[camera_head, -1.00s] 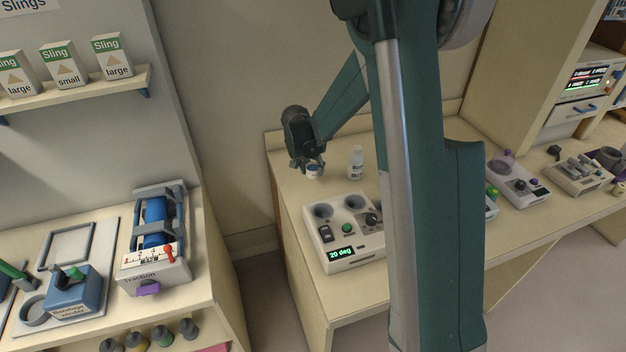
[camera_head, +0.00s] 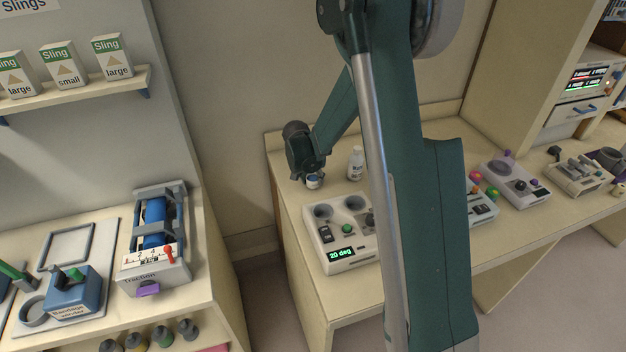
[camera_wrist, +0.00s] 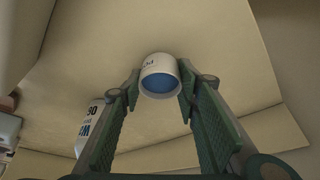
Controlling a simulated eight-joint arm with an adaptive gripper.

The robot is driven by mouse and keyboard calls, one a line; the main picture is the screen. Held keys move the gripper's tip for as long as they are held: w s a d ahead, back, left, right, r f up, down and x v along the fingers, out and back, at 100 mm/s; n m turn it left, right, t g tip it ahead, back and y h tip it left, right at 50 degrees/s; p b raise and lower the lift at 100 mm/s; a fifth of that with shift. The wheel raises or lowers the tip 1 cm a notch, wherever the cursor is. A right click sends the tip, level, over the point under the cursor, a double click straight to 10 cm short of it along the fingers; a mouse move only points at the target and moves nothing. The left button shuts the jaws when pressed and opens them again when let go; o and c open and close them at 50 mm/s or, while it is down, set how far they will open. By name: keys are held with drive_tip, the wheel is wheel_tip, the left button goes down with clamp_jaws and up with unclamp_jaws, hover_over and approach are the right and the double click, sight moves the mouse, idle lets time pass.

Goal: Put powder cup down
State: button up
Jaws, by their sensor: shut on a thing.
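The powder cup (camera_head: 313,182) is a small white cup with a blue inside, in the head view just behind the grey-white device. In the wrist view the cup (camera_wrist: 158,76) sits between my two fingertips, with dark lettering on its side and its blue inside facing the camera. My gripper (camera_head: 310,176) is shut on the cup, close over the cream tabletop (camera_head: 289,166). I cannot tell whether the cup's base touches the table.
A white bottle (camera_head: 356,163) stands right of the cup. The device with two round wells and a "20 deg" display (camera_head: 341,253) stands in front. The tabletop left of the cup is bare. A traction unit (camera_head: 158,240) is on the left bench.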

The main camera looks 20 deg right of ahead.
drive_tip(key=shift+f, duration=0.3)
drive_tip(key=shift+f, duration=0.25)
drive_tip(key=o, duration=0.9)
drive_tip(key=shift+r, duration=0.1)
drive_tip(key=shift+c, duration=0.2)
drive_tip(key=shift+r, duration=0.1)
drive_tip(key=shift+r, duration=0.15)
drive_tip(key=v, duration=1.1)
drive_tip(key=shift+r, duration=0.35)
drive_tip(key=shift+s+a, duration=0.1)
drive_tip(key=shift+s, duration=0.05)
